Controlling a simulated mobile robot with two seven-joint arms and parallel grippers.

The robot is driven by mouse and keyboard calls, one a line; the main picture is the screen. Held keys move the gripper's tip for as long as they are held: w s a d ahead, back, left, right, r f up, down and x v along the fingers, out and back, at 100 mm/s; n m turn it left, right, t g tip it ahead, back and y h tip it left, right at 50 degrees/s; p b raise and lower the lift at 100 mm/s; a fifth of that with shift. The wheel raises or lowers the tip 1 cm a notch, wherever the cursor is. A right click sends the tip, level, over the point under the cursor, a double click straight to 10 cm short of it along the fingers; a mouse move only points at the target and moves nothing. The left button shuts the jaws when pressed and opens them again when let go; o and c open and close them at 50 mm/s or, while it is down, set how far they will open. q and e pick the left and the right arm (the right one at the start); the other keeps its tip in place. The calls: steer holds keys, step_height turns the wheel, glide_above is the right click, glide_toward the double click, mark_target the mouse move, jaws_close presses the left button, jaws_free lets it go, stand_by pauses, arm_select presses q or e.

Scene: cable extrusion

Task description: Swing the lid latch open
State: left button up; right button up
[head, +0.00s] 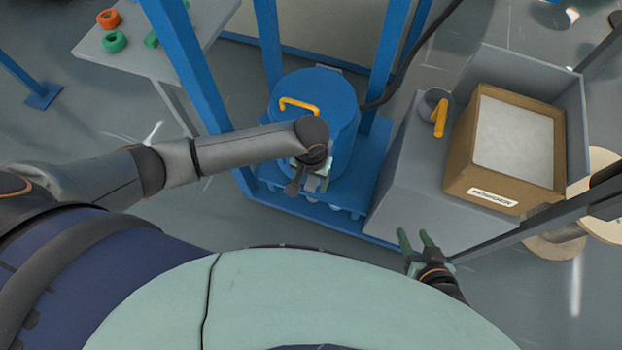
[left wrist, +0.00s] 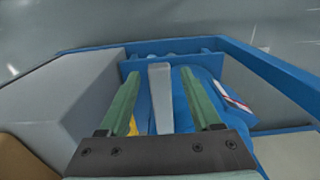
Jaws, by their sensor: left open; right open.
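A blue round drum lid (head: 300,88) with a yellow handle (head: 299,105) tops a blue drum in the blue frame. My left gripper (head: 311,181) is at the drum's near side, pointing down, and partly covers it in the head view. In the left wrist view its two green fingers are apart, and a grey bar (left wrist: 160,95), seemingly the lid latch, shows between them. I cannot tell whether a finger touches the bar. My right gripper (head: 415,236) is open and empty near the grey box's front edge.
A brown carton (head: 463,150) of white powder sits on a grey box (head: 395,205) right of the drum, beside a cup with a yellow handle. Blue posts (head: 392,45) flank the drum. A table (head: 150,62) with coloured rings stands at upper left.

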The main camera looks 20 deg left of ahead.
arm_select(q)
jaws_close()
stand_by(0.4)
stand_by(0.9)
